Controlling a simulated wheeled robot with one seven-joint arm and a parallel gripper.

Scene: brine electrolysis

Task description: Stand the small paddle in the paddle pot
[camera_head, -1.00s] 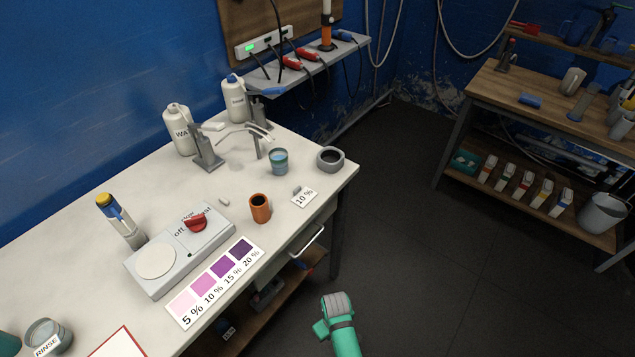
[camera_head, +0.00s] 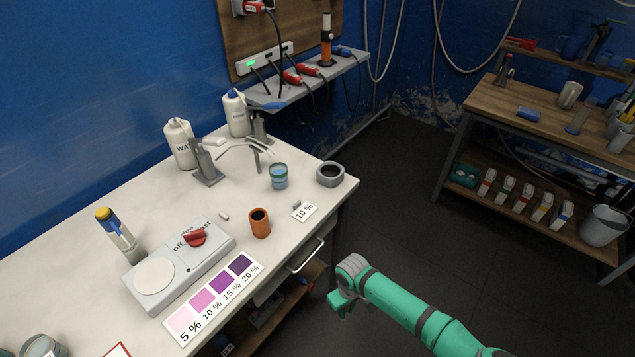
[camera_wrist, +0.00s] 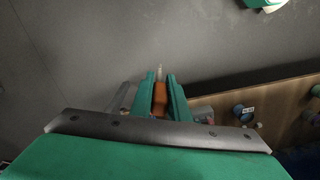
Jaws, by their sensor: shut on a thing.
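My gripper (camera_wrist: 161,84) is shut on an orange piece (camera_wrist: 160,98) with a thin pale tip, seen in the wrist view. It looks like the small paddle, but its full shape is hidden between the green fingers. In the head view my gripper (camera_head: 341,303) is in front of the bench's right end, over the floor side, and the held piece cannot be made out. An orange-brown open pot (camera_head: 260,224), which seems to be the paddle pot, stands upright near the bench's front edge. My gripper is apart from it, lower right in the picture.
Near the pot are a 10 % card (camera_head: 305,211), a blue-green jar (camera_head: 279,177), a grey round pot (camera_head: 330,174) and a stirrer plate (camera_head: 180,266). A colour chart (camera_head: 213,297) lies along the front edge. A drawer handle (camera_head: 306,256) sticks out below.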

